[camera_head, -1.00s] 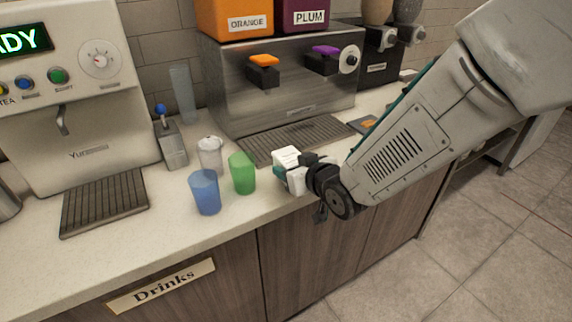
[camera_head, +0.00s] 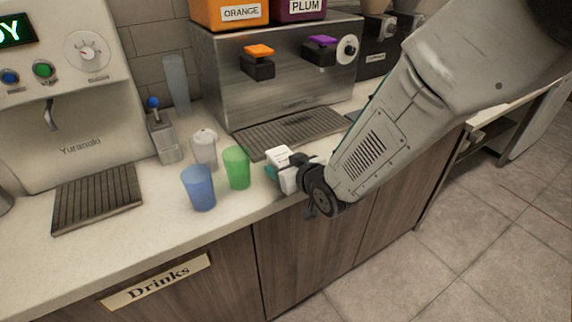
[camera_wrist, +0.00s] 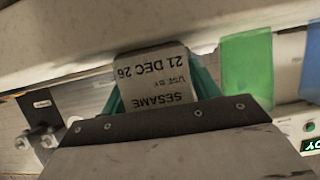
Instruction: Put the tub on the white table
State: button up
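The tub (camera_wrist: 155,78) is a small pale container labelled "SESAME, USE BY 21 DEC 26", and it fills the space between the teal fingers in the wrist view. In the head view the tub (camera_head: 278,154) shows as a small white block at the counter's front edge, right of the green cup. My gripper (camera_head: 284,170) is shut on it; the dark wrist hides part of the hold. I cannot tell whether the tub touches the counter. No white table can be made out clearly.
The juice dispenser (camera_head: 290,85) stands behind. Open tiled floor (camera_head: 460,240) lies right.

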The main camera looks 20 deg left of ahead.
jog(key=shift+o, duration=0.9)
jog(key=shift+r, duration=0.1)
jog(key=shift+d+r, duration=0.15)
jog(key=v, duration=1.2)
